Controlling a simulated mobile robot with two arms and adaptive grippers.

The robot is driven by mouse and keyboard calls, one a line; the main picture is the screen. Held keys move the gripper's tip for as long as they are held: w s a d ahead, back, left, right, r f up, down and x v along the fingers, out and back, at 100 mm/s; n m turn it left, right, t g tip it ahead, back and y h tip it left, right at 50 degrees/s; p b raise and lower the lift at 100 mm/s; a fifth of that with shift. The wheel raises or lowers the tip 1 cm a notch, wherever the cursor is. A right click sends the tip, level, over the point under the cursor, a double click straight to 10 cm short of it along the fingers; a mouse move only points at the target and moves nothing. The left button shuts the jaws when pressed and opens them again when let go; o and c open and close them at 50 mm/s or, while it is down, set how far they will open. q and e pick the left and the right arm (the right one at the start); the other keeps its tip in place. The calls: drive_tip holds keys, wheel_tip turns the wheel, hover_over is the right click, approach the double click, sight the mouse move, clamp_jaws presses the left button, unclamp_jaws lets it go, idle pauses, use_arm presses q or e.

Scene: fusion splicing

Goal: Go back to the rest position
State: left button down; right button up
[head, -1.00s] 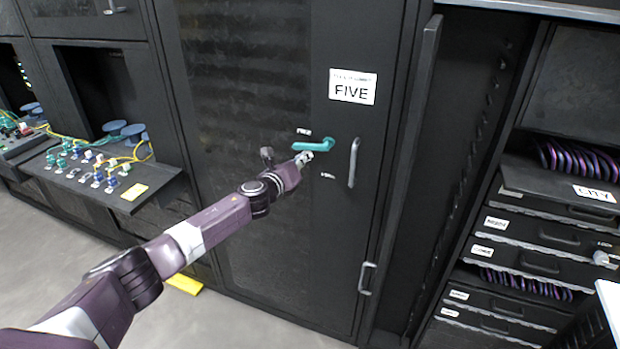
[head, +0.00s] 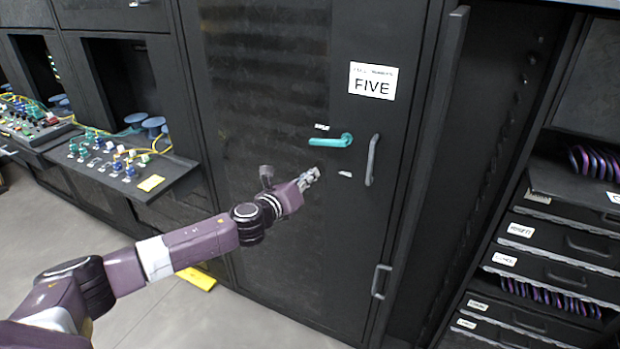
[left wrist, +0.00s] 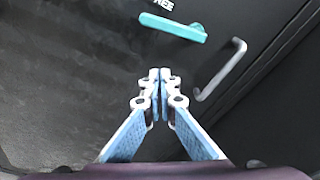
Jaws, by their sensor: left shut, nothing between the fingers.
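My left gripper (head: 309,178) is in front of the black cabinet door (head: 265,90) marked FIVE, below and left of the teal lever handle (head: 331,140). It is apart from the lever. In the left wrist view its fingers (left wrist: 164,76) are together with nothing between them, and the teal lever (left wrist: 172,27) lies beyond the tips. The lever sits roughly level on the door, which looks closed. A grey bar handle (head: 372,160) is right of the lever; it also shows in the left wrist view (left wrist: 222,70). My right gripper is in neither view.
On the left, a shelf (head: 125,172) with coloured connectors and yellow cables juts out from the cabinets. On the right stands an open rack with labelled drawers (head: 565,240) and purple coils (head: 550,298). A yellow piece (head: 196,279) lies on the floor at the door's foot.

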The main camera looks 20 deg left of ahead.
use_arm(q)
drive_tip(key=shift+s+a+r, duration=0.1)
drive_tip(key=shift+s+a, duration=0.05)
drive_tip(key=shift+s, duration=0.15)
drive_tip(key=shift+w, duration=0.1)
